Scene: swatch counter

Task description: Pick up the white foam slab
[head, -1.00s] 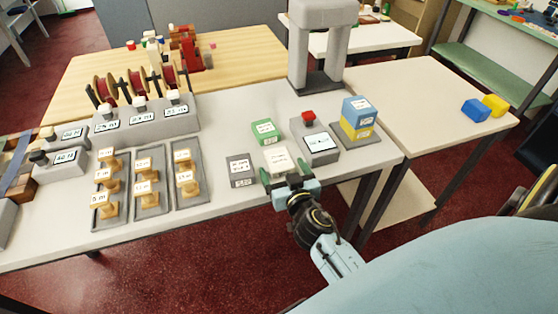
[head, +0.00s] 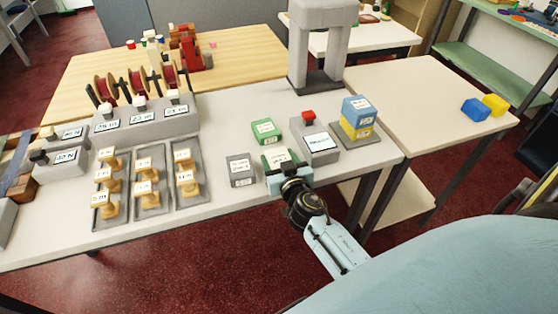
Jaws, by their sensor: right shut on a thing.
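The white foam slab (head: 276,156) is at the front of the light counter, in the head view. It carries a label with small dark writing that I cannot read. The gripper hides the near part of the slab. I cannot tell whether the slab touches the counter. My left gripper is not in view.
To the right are a grey device with a red knob (head: 308,117) and stacked blue and yellow blocks (head: 358,110). A grey arch (head: 318,45) stands behind.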

